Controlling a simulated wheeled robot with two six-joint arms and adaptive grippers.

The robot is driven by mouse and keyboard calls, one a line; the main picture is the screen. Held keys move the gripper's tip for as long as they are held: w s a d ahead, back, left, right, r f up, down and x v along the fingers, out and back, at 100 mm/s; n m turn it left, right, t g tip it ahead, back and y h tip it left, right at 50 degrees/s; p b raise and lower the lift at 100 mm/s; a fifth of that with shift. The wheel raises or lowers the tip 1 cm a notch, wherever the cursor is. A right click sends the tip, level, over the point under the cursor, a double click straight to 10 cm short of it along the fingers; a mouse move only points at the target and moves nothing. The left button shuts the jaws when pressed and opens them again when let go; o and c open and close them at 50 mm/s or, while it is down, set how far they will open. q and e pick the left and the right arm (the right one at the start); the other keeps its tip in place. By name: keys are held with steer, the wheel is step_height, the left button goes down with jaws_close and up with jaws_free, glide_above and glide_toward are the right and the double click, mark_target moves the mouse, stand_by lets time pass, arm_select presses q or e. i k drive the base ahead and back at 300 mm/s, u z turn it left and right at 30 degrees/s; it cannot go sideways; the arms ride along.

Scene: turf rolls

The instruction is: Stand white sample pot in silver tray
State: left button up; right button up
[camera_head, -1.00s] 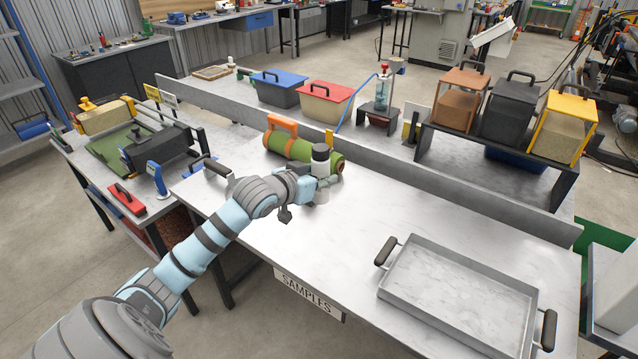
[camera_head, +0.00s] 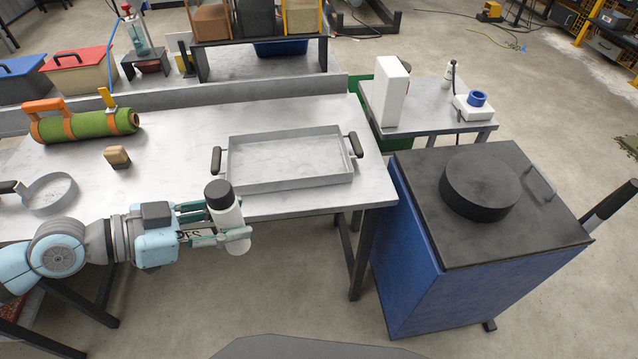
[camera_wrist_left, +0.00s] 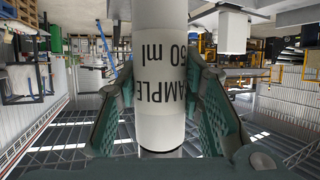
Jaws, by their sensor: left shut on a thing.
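The white sample pot (camera_head: 229,216) has a black lid and is held upright in my left gripper (camera_head: 226,233), in front of the table's front edge. The silver tray (camera_head: 290,186) is a shallow, empty rectangular tray with dark handles. It lies on the table just behind and to the right of the pot. The pot is outside the tray. My right gripper is not in view.
A green turf roll (camera_head: 88,124), a small wooden block (camera_head: 117,157) and a round metal pan (camera_head: 50,193) are on the table's left part. A blue cabinet (camera_head: 432,262) stands to the right. The tabletop behind the tray is clear.

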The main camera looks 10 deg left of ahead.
mark_target(314, 158)
steer(key=z, duration=0.2)
steer(key=k, duration=0.65)
steer(key=z, duration=1.3)
steer(key=i, duration=0.85)
steer(key=u, duration=0.55)
steer(key=i, duration=0.8)
steer(key=u, duration=0.8)
